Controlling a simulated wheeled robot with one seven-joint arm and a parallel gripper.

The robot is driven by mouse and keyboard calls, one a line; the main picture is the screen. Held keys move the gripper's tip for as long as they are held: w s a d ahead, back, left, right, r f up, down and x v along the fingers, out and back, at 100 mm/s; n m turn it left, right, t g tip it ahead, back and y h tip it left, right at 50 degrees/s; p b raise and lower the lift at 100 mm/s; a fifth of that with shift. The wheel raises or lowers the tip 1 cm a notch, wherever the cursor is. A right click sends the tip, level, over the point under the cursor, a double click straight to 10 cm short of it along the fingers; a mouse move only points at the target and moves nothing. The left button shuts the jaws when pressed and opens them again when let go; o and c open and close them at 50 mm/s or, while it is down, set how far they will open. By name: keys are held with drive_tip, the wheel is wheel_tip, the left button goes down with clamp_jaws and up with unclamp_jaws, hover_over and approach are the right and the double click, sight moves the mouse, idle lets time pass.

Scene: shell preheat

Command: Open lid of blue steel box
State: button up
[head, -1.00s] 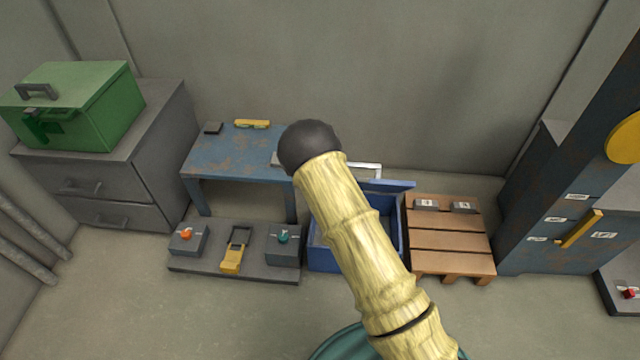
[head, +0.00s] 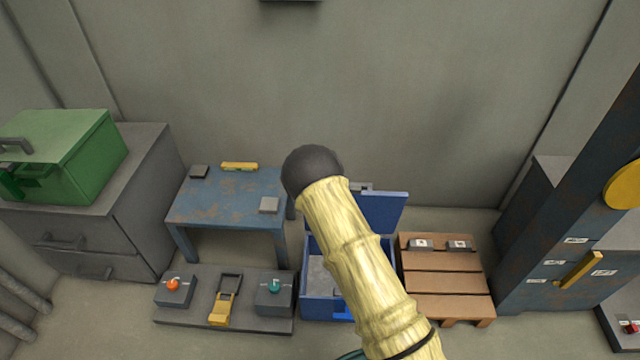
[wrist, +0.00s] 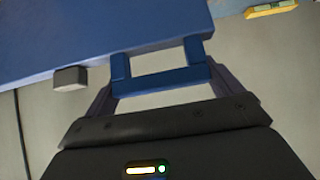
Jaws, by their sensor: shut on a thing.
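The blue steel box (head: 327,308) stands on the floor, partly hidden behind my arm. Its blue lid (head: 385,212) is raised steeply at the back, and the grey inside of the box shows. In the wrist view the lid (wrist: 60,38) fills the upper left, with its blue handle (wrist: 160,82) sticking out toward me. My gripper (wrist: 157,72) is shut on this handle, one finger at each side. In the head view my arm hides most of the gripper.
A blue table (head: 225,200) stands left of the box, behind a low platform (head: 215,318) with controls. A wooden pallet (head: 445,275) stands close on the right. A grey wall rises behind. In the wrist view a yellow level (wrist: 270,8) shows at top right.

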drive_tip(key=shift+d+f, duration=0.1)
drive_tip(key=shift+d, duration=0.1)
drive_tip(key=o, duration=1.1)
drive_tip(key=shift+a, duration=0.1)
drive_tip(key=shift+s, duration=0.1)
drive_tip(key=p+v, duration=0.3)
drive_tip(key=v, duration=1.4)
drive_tip(key=shift+p, duration=0.4)
